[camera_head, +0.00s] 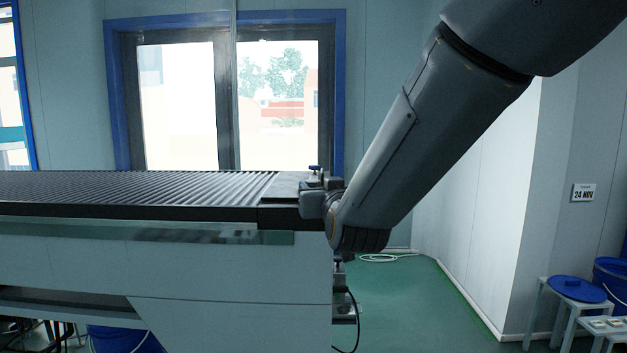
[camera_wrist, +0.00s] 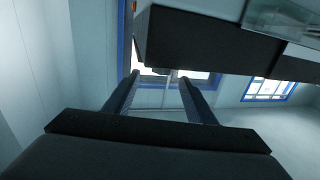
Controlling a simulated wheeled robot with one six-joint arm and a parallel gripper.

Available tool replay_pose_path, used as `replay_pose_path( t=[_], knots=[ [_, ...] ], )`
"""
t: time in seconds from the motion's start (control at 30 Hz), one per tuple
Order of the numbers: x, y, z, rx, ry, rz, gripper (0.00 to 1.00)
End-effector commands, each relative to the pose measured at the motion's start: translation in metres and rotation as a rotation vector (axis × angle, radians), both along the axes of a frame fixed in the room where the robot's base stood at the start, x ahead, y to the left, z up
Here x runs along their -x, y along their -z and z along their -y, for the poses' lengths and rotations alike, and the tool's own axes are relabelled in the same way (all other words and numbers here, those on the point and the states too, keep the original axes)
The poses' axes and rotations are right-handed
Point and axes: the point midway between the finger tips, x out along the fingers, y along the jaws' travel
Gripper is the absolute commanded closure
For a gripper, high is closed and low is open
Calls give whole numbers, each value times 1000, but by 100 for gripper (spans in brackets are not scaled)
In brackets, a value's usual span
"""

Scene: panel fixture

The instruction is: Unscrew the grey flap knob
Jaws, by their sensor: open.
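I cannot make out the grey flap knob for certain. A small grey piece (camera_wrist: 172,74) shows between my fingertips in the wrist view, under the dark edge of the panel fixture; it is too small to tell if it is the knob. My gripper (camera_wrist: 159,78) is open, its two fingers apart, with no visible grip on anything. In the head view my arm reaches down to the right end of the fixture (camera_head: 230,260) and hides the fingers. A small blue-topped fitting (camera_head: 314,168) stands on the fixture's top right end.
The fixture's ribbed top (camera_head: 130,187) extends left. Below its right end are metal fittings (camera_head: 343,306) and a black cable. A white hose (camera_head: 385,257) lies on the green floor. Stools with a blue lid (camera_head: 578,289) stand at the far right. The floor between is clear.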

Motion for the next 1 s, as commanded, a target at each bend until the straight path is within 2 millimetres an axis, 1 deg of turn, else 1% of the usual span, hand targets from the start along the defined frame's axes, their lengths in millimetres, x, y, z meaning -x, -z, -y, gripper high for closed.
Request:
replay_pose_path(
  t=[0.2,0.4,0.53,0.7,1.0],
  knots=[
    [-24,-1,-9,1,-6,-3,49],
    [-49,-1,-13,0,-5,-1,49],
    [-61,-1,-14,1,-4,-1,49],
    [-69,0,-15,0,-2,0,49],
    [-70,0,-15,0,-2,-1,49]
  ],
)
